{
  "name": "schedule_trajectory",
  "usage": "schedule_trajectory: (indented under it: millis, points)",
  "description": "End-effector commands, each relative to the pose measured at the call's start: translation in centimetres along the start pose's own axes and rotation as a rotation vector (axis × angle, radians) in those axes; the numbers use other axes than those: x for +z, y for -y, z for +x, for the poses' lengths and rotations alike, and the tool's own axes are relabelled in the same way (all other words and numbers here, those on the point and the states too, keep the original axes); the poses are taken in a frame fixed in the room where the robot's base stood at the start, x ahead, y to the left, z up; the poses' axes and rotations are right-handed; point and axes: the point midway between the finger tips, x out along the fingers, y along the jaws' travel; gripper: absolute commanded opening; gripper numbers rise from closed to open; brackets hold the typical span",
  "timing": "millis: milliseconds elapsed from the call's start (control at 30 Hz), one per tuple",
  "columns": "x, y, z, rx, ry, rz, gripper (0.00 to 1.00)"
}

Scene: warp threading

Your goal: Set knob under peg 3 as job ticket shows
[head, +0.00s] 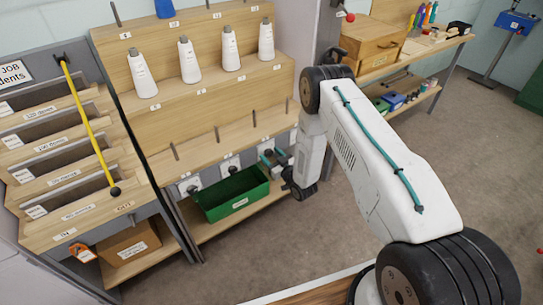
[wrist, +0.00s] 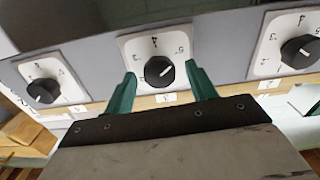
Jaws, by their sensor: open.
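In the wrist view, a black round knob (wrist: 158,71) sits on a white numbered dial plate (wrist: 136,47) between the two green fingers of my gripper (wrist: 160,82). The fingers are open, one on each side of the knob; I cannot tell whether they touch it. Its pale mark seems to point toward the upper right. In the head view my gripper (head: 272,158) is at the third visible dial from the left on the rack's front, below a peg (head: 253,118). The peg numbers are too small to read. No readable job ticket shows.
Neighbouring knobs flank it on the left (wrist: 42,91) and right (wrist: 299,52). A green bin (head: 232,195) stands on the shelf below the dials. White cones (head: 142,75) stand on the rack (head: 200,107). A slotted board with a yellow bar (head: 90,130) stands at left.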

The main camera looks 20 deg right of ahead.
Motion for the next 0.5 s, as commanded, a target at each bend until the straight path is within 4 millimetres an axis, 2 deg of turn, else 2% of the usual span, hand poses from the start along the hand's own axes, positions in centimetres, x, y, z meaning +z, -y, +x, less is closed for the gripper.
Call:
schedule_trajectory:
  millis: [300, 333, 467, 500]
  points:
    - [0.02, -0.04, 0.41, 0.001, 0.001, 0.001, 0.56]
    - [0.02, -0.04, 0.40, 0.001, 0.001, 0.001, 0.51]
    - [0.02, -0.05, 0.39, 0.001, 0.001, 0.001, 0.15]
    - [0.02, -0.05, 0.39, 0.001, 0.001, 0.001, 0.12]
